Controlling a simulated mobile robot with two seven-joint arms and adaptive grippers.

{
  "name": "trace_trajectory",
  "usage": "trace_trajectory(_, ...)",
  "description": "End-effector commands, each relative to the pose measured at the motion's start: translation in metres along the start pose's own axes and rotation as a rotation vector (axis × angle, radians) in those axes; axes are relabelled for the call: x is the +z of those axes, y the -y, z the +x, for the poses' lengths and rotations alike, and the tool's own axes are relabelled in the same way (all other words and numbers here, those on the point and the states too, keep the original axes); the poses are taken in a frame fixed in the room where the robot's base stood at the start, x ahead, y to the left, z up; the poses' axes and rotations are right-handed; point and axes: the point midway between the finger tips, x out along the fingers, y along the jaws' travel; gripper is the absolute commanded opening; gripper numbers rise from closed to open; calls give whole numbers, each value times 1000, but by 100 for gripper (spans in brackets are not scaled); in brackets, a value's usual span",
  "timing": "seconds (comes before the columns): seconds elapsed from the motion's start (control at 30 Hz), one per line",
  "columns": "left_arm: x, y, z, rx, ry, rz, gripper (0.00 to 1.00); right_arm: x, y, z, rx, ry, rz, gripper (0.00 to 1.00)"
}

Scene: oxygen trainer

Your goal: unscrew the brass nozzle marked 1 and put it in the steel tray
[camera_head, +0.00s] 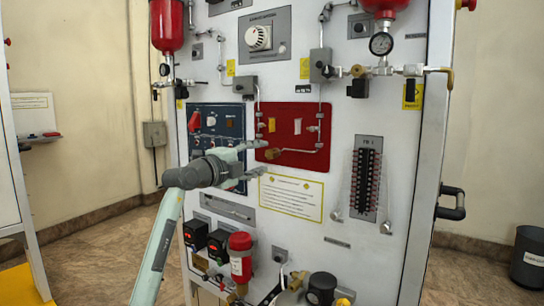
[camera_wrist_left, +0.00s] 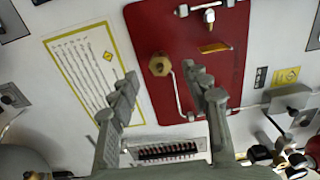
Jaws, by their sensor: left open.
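A brass nozzle (camera_head: 271,154) sits at the lower left of the red panel (camera_head: 292,112) on the front of the white trainer board. In the left wrist view the nozzle (camera_wrist_left: 159,64) looks hexagonal, with a thin bent pipe beside it; I cannot read a number on it. My left gripper (camera_head: 261,158) is open in front of the board, at the red panel's lower left. In the left wrist view its fingertips (camera_wrist_left: 164,80) are apart, with the nozzle just beyond the gap between them. I cannot make out the steel tray. My right gripper is not in view.
A yellow-bordered notice (camera_head: 291,196) is below the red panel. A dark blue panel (camera_head: 215,125) lies left, partly behind my gripper. A terminal strip (camera_head: 366,178) is at the right. A red canister (camera_head: 240,262) and black fittings stand low. A grey bin (camera_head: 528,262) stands at far right.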

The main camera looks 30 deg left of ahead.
Motion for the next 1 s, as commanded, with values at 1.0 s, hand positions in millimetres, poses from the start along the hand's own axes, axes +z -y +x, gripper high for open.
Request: trace_trajectory(1.0, 0, 1, 0, -1, 0, 600, 48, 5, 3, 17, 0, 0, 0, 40)
